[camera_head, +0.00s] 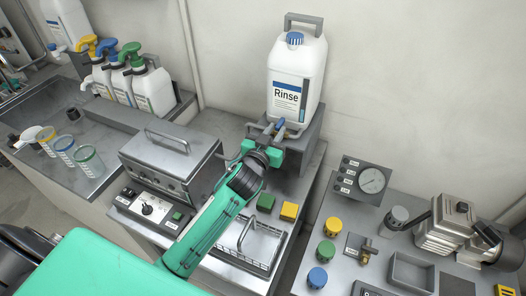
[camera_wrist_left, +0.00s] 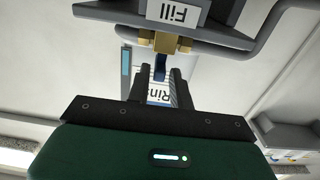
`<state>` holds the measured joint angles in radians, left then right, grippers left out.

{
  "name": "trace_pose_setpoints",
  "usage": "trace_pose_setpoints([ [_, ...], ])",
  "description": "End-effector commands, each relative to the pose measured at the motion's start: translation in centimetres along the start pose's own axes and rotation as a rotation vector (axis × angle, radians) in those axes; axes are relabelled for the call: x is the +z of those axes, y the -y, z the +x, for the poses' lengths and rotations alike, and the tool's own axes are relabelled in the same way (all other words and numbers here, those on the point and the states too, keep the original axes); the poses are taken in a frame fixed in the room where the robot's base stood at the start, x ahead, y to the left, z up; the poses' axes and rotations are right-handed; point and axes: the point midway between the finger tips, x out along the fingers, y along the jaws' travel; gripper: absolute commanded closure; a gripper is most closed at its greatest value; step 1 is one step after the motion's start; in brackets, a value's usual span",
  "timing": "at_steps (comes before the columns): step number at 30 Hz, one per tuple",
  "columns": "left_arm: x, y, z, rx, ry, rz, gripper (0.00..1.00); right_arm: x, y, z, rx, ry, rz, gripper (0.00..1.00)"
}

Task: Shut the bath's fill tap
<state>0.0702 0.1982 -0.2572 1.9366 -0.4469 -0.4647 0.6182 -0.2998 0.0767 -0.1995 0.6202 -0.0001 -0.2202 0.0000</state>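The fill tap shows in the left wrist view as a brass body (camera_wrist_left: 165,43) under a grey plate with a "Fill" label (camera_wrist_left: 172,14). Its blue lever (camera_wrist_left: 160,68) points down toward my fingers. In the head view the blue lever (camera_head: 280,124) shows in front of the Rinse container (camera_head: 296,80). My left gripper (camera_head: 270,138) is at the tap; in the wrist view its dark fingers (camera_wrist_left: 160,82) are apart, with the lever in line with the gap. Contact cannot be told. The bath (camera_head: 165,158) is a grey metal box with a closed, handled lid. My right gripper is not in view.
A gauge panel (camera_head: 358,180) and coloured knobs stand on the right bench. Pump bottles (camera_head: 153,92) and cups (camera_head: 88,160) stand left.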

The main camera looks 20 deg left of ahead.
Motion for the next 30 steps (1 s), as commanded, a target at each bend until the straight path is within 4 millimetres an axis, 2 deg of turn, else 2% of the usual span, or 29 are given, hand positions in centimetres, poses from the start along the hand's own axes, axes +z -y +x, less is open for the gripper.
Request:
trace_pose_setpoints([
  [3, 0.4, 0.0, -2.7, 0.000, 0.001, -0.001, 0.78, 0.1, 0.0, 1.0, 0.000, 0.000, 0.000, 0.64],
  [9, 0.4, 0.0, -6.6, 0.001, 0.002, -0.001, 0.78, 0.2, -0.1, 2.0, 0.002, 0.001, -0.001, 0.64],
  [15, 0.2, 0.0, -9.2, 0.000, 0.000, 0.000, 0.78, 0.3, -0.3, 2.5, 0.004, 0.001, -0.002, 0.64],
  [21, 0.1, 0.0, -10.1, 0.000, 0.000, 0.001, 0.78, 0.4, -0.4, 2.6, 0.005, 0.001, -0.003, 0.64],
  [30, 0.0, 0.0, -10.1, 0.000, 0.000, 0.001, 0.78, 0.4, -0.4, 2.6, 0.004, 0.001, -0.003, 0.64],
])
